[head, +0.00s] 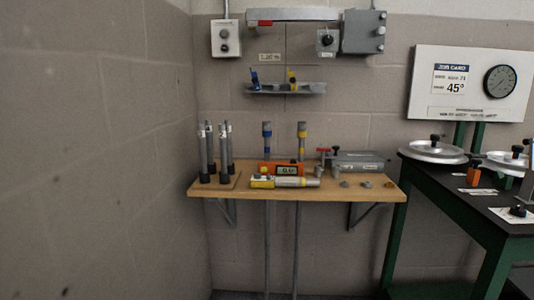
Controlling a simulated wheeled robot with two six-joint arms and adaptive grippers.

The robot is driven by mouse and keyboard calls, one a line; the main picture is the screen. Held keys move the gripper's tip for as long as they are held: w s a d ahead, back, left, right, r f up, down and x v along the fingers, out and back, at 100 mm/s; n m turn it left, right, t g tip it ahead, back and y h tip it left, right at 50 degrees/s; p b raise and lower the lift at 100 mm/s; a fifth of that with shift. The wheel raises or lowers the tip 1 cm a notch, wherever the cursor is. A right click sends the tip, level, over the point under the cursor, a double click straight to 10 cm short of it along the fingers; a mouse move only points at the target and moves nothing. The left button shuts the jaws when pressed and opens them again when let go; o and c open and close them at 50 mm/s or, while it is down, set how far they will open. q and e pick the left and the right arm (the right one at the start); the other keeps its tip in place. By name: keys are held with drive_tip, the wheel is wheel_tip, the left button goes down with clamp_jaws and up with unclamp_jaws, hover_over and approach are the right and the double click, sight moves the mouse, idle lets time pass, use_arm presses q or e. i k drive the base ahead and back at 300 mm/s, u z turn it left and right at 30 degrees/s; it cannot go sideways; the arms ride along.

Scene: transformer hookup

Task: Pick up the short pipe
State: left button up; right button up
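Several grey upright pipes with dark lower ends and small white labels stand in a group at the left end of a wooden wall shelf (345,191). One is the front left pipe (203,155), and another is the front middle pipe (211,150). Their tops are at slightly different heights, and some overlap. I cannot tell for certain which one is the short pipe. Neither of my grippers is in view.
A yellow-and-grey tool (285,182) lies at the shelf's front, before an orange meter (287,169). Blue-banded (267,138) and yellow-banded (301,140) conduits rise behind. A grey box (358,161) sits right. A dark green-legged table (455,200) stands beside the shelf.

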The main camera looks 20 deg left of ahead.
sight(201, 127)
drive_tip(key=z, duration=0.1)
drive_tip(key=i, duration=0.55)
drive_tip(key=u, duration=2.45)
